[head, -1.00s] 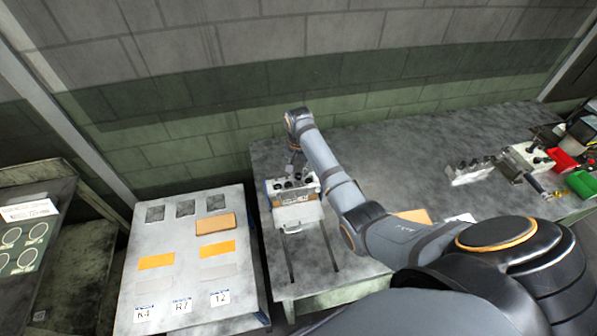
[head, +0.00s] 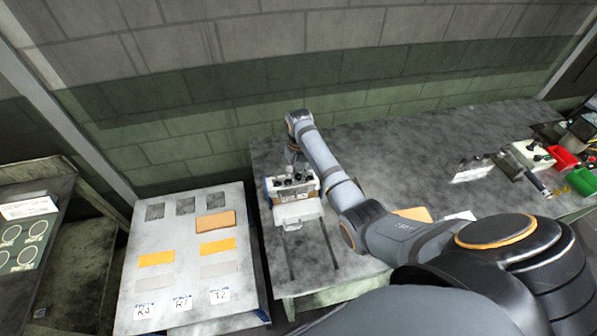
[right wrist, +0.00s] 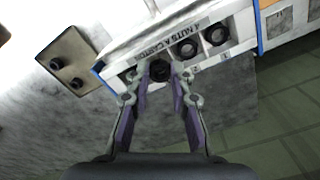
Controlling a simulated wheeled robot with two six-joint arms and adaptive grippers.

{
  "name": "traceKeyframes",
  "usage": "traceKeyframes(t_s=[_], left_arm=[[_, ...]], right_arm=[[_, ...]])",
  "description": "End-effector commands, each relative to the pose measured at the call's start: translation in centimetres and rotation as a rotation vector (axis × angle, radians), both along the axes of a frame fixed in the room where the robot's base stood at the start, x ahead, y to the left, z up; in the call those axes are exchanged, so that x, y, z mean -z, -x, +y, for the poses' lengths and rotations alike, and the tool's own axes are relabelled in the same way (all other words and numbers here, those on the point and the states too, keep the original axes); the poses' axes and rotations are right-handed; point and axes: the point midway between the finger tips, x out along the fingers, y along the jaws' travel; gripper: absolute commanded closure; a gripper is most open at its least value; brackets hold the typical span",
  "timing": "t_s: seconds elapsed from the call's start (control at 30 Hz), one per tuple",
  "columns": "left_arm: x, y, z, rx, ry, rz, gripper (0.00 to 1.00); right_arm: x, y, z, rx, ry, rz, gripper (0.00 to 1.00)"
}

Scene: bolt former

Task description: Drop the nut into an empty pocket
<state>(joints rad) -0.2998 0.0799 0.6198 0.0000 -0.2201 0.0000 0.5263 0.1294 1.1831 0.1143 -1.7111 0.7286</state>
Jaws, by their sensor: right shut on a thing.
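My right gripper (right wrist: 160,80) is shut on a dark round nut (right wrist: 160,70), held between its two fingertips. My left gripper is out of view.
A lower table (head: 190,270) with orange and grey pads and labels stands at the left. Red (head: 563,158) and green (head: 582,181) bins are at the far right.

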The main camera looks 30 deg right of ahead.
Motion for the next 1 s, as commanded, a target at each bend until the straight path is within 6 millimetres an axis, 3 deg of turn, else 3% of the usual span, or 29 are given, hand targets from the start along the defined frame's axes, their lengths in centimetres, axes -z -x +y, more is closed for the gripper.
traceKeyframes(t_s=[0.07, 0.1, 0.3, 0.63, 1.0], left_arm=[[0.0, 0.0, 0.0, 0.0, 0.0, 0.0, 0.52], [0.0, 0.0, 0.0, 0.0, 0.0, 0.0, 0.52], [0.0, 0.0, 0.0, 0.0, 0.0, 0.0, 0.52], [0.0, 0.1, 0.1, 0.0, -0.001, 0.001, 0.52], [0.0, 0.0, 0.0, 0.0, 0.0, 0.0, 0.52]], right_arm=[[0.0, 0.0, 0.0, 0.0, 0.0, 0.0, 1.0], [0.0, 0.0, 0.0, 0.0, 0.0, 0.0, 0.77], [0.0, 0.0, 0.0, 0.0, 0.0, 0.0, 0.52], [-0.5, -0.1, 0.0, 0.0, 0.0, -0.001, 0.52], [-6.7, -0.1, 0.0, 0.0, 0.0, -0.001, 0.52]])
